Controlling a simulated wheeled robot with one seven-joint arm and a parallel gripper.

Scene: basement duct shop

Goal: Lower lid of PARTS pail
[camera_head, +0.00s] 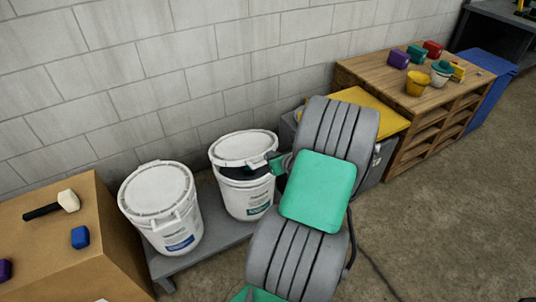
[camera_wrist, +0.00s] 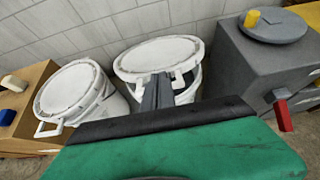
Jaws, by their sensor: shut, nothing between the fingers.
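Two white pails stand by the wall. The right pail (camera_head: 245,200) has a green label, and its white lid (camera_head: 243,146) is partly raised, with a dark gap beneath. This lid also shows in the wrist view (camera_wrist: 158,54). The left pail (camera_head: 175,230) has a blue label, and its lid (camera_head: 157,190) sits down on the rim. I cannot read either label for PARTS. My gripper (camera_head: 275,164) is shut and empty at the right front edge of the raised lid. In the wrist view its fingers (camera_wrist: 157,92) overlap the lid's front edge; contact is unclear.
The pails stand on a low grey platform (camera_head: 215,240). A cardboard-coloured box (camera_head: 75,235) at left holds a mallet (camera_head: 55,205) and a blue block (camera_head: 80,237). A grey box (camera_wrist: 260,70) is close on the right. A wooden bench (camera_head: 365,72) with small items stands behind right.

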